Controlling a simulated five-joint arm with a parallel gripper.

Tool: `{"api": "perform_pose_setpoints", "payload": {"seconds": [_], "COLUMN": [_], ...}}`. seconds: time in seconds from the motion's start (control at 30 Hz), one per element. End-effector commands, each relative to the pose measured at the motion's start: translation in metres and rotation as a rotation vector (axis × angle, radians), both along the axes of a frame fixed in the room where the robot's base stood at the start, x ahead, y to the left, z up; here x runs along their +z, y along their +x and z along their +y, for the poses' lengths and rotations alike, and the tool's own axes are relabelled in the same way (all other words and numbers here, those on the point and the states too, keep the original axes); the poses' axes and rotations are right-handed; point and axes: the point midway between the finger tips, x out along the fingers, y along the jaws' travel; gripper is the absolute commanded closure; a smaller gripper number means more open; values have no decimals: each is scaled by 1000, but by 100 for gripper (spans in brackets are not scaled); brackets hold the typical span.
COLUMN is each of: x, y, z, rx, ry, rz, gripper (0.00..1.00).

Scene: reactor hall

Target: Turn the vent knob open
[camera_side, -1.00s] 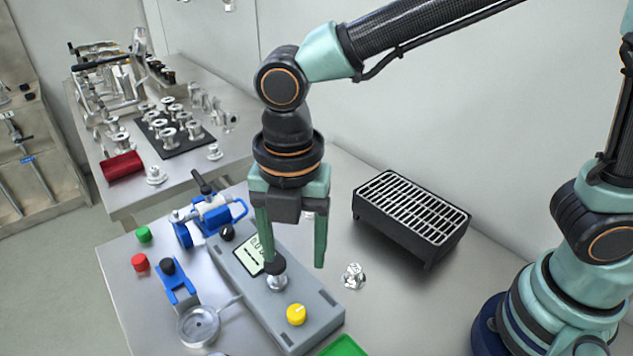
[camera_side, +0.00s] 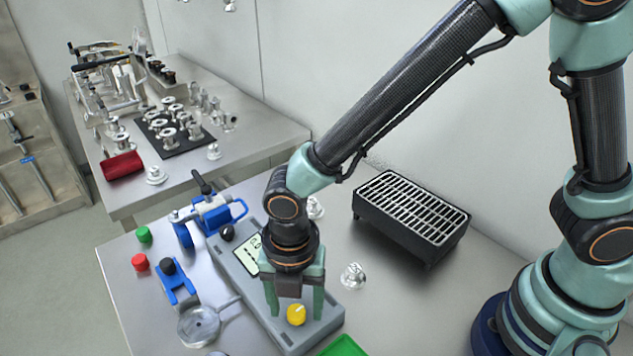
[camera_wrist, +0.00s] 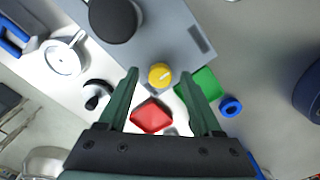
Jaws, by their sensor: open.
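The yellow knob (camera_side: 296,314) with a pale pointer line sits on the grey control box (camera_side: 325,322), near its front end. My gripper (camera_side: 295,311) is open and points down over this end, one finger to each side of the knob in view. In the wrist view the knob (camera_wrist: 160,76) shows between the two fingertips (camera_wrist: 158,72), apart from both. I cannot tell whether the tips are down level with it. A dark round top (camera_wrist: 113,18) stands farther along the box in the wrist view. My gripper hides part of the box in the side view.
A black grated box (camera_side: 411,221) stands behind to the right. A small metal fitting (camera_side: 353,276) lies right of the control box. Blue clamps (camera_side: 211,214) and a clear round dish (camera_side: 199,326) are on the left. A green tray (camera_side: 343,347) is at the front.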

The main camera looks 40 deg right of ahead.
Motion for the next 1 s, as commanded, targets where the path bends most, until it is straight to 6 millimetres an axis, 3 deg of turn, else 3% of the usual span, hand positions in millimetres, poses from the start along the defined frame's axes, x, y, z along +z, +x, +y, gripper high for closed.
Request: {"api": "perform_pose_setpoints", "payload": {"seconds": [0.27,0.43,0.77,1.0], "x": [-1,-1,-1,-1], "y": [0,0,0,0], "z": [0,0,0,0], "rx": [0,0,-27,-146], "ry": [0,0,-1,-1], "rz": [0,0,1,1], "gripper": [34,99,100,100]}}
